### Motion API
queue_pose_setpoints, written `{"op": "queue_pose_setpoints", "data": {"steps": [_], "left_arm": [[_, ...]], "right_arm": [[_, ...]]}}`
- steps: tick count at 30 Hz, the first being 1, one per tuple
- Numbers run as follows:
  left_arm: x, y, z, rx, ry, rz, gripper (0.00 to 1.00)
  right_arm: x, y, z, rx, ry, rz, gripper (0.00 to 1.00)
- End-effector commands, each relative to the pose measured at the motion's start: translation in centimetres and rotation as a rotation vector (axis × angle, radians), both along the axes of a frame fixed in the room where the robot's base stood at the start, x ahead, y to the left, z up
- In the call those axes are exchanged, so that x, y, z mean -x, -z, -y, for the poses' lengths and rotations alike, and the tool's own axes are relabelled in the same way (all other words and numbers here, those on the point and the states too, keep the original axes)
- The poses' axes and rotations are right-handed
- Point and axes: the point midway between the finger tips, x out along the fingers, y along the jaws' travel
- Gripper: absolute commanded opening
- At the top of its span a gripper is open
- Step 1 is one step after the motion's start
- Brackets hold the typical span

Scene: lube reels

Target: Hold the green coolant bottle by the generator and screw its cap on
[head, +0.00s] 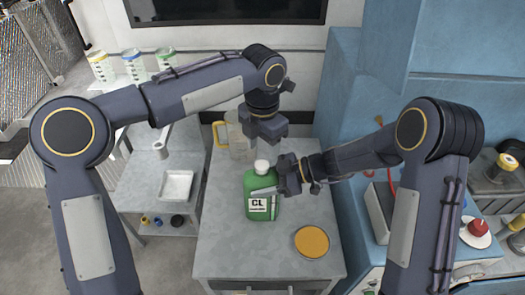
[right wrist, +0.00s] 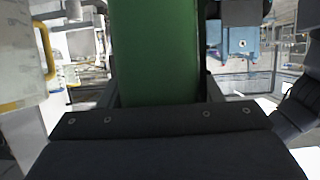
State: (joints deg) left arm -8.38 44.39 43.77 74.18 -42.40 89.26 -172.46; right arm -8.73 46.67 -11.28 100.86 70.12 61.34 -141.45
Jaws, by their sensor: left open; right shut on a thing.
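The green coolant bottle (head: 260,196), labelled CL, stands upright on the grey bench top (head: 225,240). A white cap (head: 262,166) sits at the top of its neck; I cannot tell how tight it is. My right gripper (head: 276,190) is shut on the bottle's body from the right. In the right wrist view the green body (right wrist: 155,50) fills the space between the fingers. My left gripper (head: 264,142) is open, pointing down just above the cap, and seems apart from it. Its fingertips are partly hidden from above.
A clear jug with a yellow handle (head: 219,134) stands behind the bottle, close to my left gripper. A round orange-yellow disc (head: 312,242) lies at the bench's front right. A white tray (head: 176,185) is on the lower cart at left. The bench's front left is clear.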

Motion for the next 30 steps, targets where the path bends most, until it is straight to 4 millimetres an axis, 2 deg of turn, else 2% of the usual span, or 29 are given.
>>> {"op": "queue_pose_setpoints", "data": {"steps": [8,13,17,30], "left_arm": [[0.0,0.0,0.0,0.000,-0.018,0.000,0.57],[0.0,-0.2,0.0,0.000,-0.210,0.001,0.57],[0.0,-0.5,0.0,0.000,-0.503,0.001,0.57],[0.1,-1.7,0.0,-0.001,-1.648,0.000,0.57]], "right_arm": [[0.0,0.0,0.0,-0.001,-0.001,0.000,0.00],[0.0,0.0,0.0,-0.001,-0.001,0.000,0.00],[0.0,0.0,0.0,-0.001,-0.001,0.000,0.00],[0.0,0.0,0.0,-0.001,-0.001,0.000,0.00]]}}
